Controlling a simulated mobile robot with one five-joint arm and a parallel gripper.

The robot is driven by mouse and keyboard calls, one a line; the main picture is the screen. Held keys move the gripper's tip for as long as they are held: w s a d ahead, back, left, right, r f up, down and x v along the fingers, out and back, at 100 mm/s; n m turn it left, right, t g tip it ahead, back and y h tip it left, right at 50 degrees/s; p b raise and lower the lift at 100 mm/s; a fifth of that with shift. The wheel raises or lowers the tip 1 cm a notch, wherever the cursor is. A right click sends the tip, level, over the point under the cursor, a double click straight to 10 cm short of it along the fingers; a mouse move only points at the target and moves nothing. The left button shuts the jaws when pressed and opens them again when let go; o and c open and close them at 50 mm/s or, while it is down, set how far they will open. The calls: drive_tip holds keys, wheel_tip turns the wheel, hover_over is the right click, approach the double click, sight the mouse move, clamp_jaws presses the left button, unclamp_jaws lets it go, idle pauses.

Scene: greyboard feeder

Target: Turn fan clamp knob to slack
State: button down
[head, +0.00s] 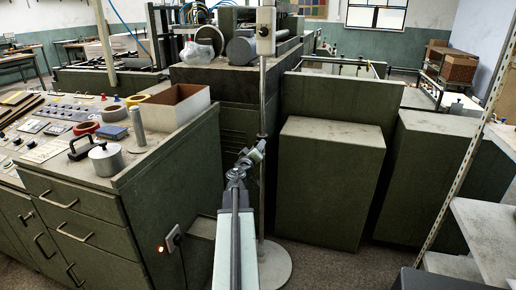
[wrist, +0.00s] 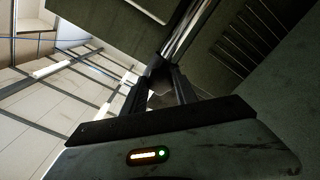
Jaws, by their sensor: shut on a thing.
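A thin metal pole (head: 263,95) stands upright on a round pale base (head: 278,265) in the middle of the head view. A beige block (head: 266,30) is fixed high on it. My gripper (head: 257,148) reaches up to the pole from the front. In the wrist view the two dark fingers of my gripper (wrist: 161,92) close around a small dark knob (wrist: 160,76), in front of the shiny pole (wrist: 186,32). The fingers hide much of the knob. Which way the knob is turned cannot be told. No fan is clearly seen.
A green control cabinet (head: 95,215) with tools, tape rolls and an open box (head: 178,105) stands at the left. Green machine covers (head: 330,185) stand close behind the pole. A pale shelf (head: 485,235) and slotted upright are at the right.

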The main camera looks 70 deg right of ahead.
drive_tip(key=shift+s, duration=0.15)
drive_tip(key=c, duration=0.9)
unclamp_jaws()
drive_tip(key=shift+c, duration=0.2)
